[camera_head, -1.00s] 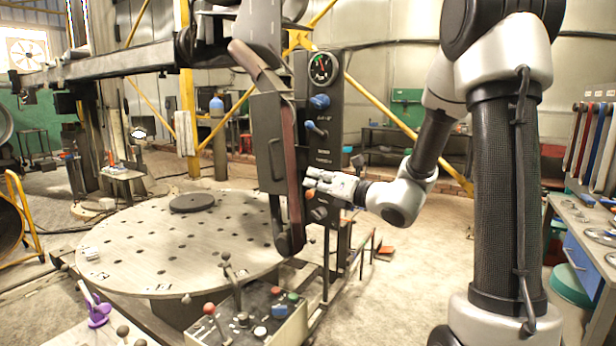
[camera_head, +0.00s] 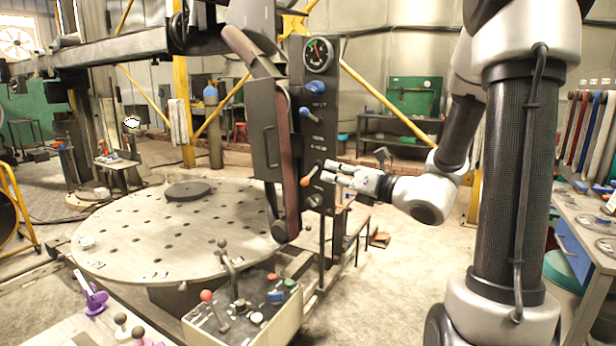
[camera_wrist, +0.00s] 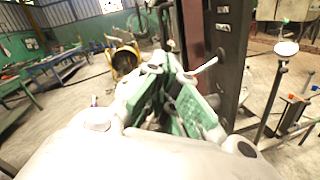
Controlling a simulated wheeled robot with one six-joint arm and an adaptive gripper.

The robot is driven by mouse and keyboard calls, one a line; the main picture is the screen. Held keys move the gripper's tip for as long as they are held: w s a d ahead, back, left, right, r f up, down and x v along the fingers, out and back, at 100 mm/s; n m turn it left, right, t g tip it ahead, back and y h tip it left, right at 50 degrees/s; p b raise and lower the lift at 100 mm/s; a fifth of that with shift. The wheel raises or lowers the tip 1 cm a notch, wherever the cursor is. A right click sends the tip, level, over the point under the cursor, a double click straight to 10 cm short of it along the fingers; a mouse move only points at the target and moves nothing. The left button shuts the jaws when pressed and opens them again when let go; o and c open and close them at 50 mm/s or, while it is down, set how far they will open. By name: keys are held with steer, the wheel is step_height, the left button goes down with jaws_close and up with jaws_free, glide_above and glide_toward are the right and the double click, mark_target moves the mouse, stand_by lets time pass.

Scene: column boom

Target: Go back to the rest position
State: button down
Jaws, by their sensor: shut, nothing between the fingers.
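My gripper (camera_head: 332,172) is at the right side of the dark control panel (camera_head: 312,130), close to an orange-handled lever (camera_head: 309,176) low on it. Its fingers are closed with nothing between them. In the head view I cannot tell for sure whether the fingertips touch the panel. In the wrist view my gripper (camera_wrist: 172,72) shows green pads and points towards the floor beside the dark panel post (camera_wrist: 226,50). My arm reaches in from the right of the head view, its elbow bent.
A round perforated table (camera_head: 130,235) stands left of the panel. A lever box (camera_head: 245,315) with coloured knobs is in front. A workbench (camera_head: 590,225) is at the right edge. Open floor (camera_head: 385,285) lies between the panel and my arm.

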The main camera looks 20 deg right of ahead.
steer(key=s+a+f+n+g, duration=0.1)
steer(key=s+f+n+g, duration=0.5)
steer(key=s+n, duration=0.3)
steer(key=s+a+f+n+g, duration=0.2)
steer(key=s+f+n+g, duration=0.35)
steer(key=s+n, duration=0.35)
steer(key=s+d+r+n+g+h, duration=0.1)
steer(key=s+d+n+g+h, duration=0.2)
steer(key=s+d+n+h, duration=0.65)
step_height(320, 180, up, 8)
steer(key=w+d+n+t, duration=0.1)
steer(key=n+t, duration=0.2)
steer(key=n, duration=0.4)
steer(key=shift+w+d, duration=0.2)
steer(key=shift+w, duration=0.15)
